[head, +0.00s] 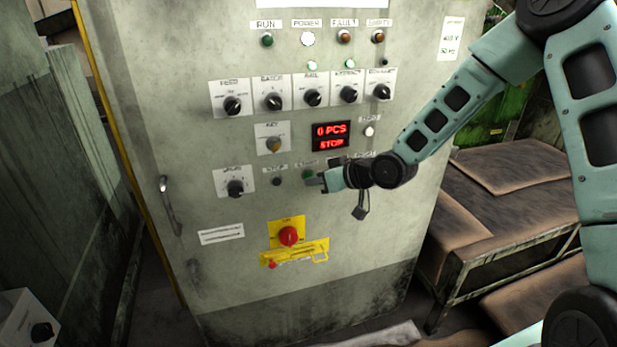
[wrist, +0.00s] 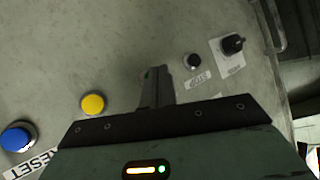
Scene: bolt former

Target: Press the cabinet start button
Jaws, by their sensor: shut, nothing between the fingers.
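The control cabinet (head: 350,235) faces me, with a small green button (head: 308,174) on its lower row under a label too blurred to read surely. The button is just right of the black stop button (head: 277,182). My gripper (head: 316,182) is shut and empty, its fingertips at the green button's lower right. In the wrist view the shut fingers (wrist: 157,75) point at the panel and hide most of the green button; only a sliver of green (wrist: 147,74) shows at their left edge. I cannot tell whether they touch it.
The red display (head: 331,136) reads "0 PCS" and "STOP". A red emergency knob (head: 289,236) on a yellow plate is below. The wrist view shows a yellow button (wrist: 93,104) and a blue button (wrist: 18,137) left of the fingers. A worn brown-topped table (head: 515,180) stands right of the cabinet.

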